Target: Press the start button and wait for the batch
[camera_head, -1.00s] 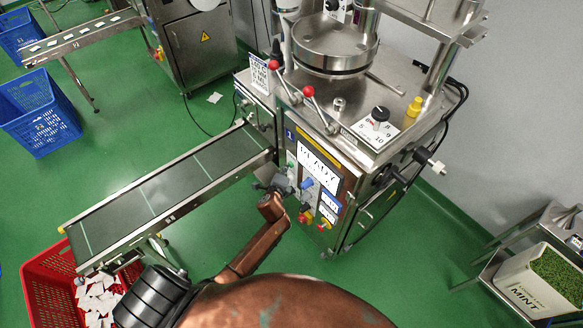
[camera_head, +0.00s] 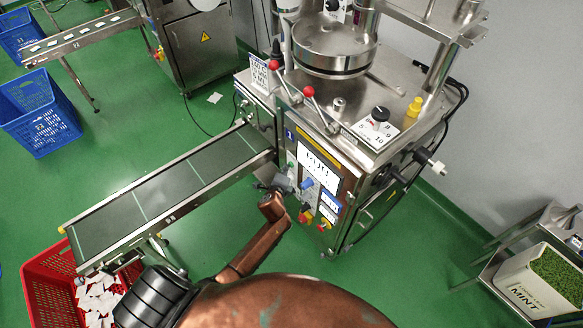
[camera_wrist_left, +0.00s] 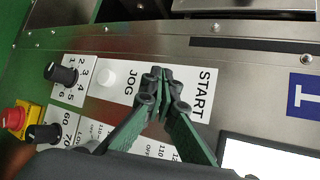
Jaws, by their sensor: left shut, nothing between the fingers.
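The teabag packer (camera_head: 352,200) stands in the middle of the head view, with a lit white display (camera_head: 318,168) on its front panel; its text is partly unreadable. My left gripper (camera_head: 279,184) is at the left edge of that panel. In the left wrist view, the shut, empty fingers (camera_wrist_left: 160,76) meet over the plate beside the START label (camera_wrist_left: 202,93). The start button itself is hidden behind the fingertips; I cannot tell whether they touch it. A white button (camera_wrist_left: 106,77) by the JOG label is left uncovered. My right gripper is not in view.
A conveyor belt (camera_head: 170,190) runs from the machine toward a red crate (camera_head: 42,290) holding several white teabags. A red knob on yellow (camera_wrist_left: 14,117) and black dials are near the fingers. Blue crates (camera_head: 40,112) stand at the left. A MINT bin (camera_head: 520,290) is at the right.

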